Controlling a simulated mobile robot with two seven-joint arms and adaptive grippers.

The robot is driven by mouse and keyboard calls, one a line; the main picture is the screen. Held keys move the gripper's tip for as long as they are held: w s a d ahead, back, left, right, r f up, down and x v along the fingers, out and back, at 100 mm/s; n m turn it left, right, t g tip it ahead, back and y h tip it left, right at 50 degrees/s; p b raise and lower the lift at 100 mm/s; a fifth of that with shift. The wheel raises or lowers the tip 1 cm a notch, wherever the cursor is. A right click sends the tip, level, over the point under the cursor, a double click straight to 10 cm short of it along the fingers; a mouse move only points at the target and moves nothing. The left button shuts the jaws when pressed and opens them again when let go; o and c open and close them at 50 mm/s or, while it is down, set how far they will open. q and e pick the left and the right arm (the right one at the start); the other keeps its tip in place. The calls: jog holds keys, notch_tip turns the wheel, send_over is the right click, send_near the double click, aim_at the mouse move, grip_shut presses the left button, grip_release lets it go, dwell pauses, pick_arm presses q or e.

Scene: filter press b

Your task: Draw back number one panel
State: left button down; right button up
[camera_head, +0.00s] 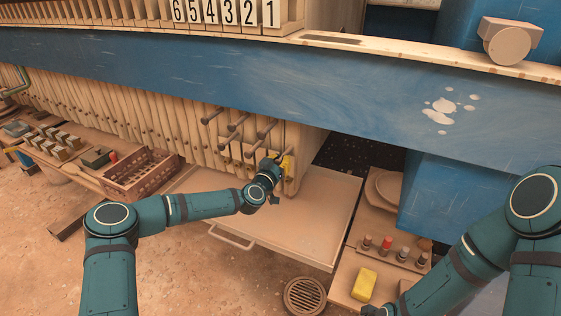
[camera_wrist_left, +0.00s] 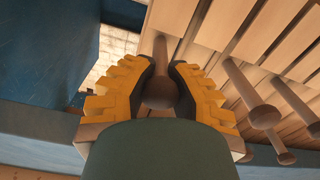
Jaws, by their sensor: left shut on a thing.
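The number plates (camera_head: 227,12) run from 6 down to 1, with 1 at the right. Below the blue beam hangs a row of pale panels; the rightmost, under the 1 end, is the number one panel (camera_head: 293,140). My left gripper (camera_head: 284,163) is at its lower front. In the left wrist view my yellow-padded fingers (camera_wrist_left: 160,82) are shut around a round-ended peg handle (camera_wrist_left: 160,50), whose rounded end sits between them. The panel's lower part is partly hidden by the gripper. My right arm reaches the bottom edge, where its gripper is barely visible.
Other peg handles (camera_head: 236,122) stick out close to the left; they also show in the wrist view (camera_wrist_left: 262,112). A tray (camera_head: 318,208) lies below. A brown crate (camera_head: 141,176) stands left, a yellow sponge (camera_head: 364,285) right. A dark gap opens right of the panels.

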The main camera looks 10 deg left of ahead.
pick_arm(q)
jog(key=s+d+b, duration=0.2)
jog(key=s+d, duration=0.1)
jog(key=d, duration=0.9)
jog(key=s+d+b, duration=0.2)
jog(key=s+d, duration=0.1)
jog(key=d, duration=0.9)
jog(key=s+d+b, duration=0.2)
jog(key=s+d, duration=0.1)
jog(key=d, duration=0.9)
jog(key=shift+s, duration=0.4)
jog(key=c, duration=0.7)
grip_release()
jog(key=shift+v, duration=3.75)
jog(key=shift+w+a, duration=0.1)
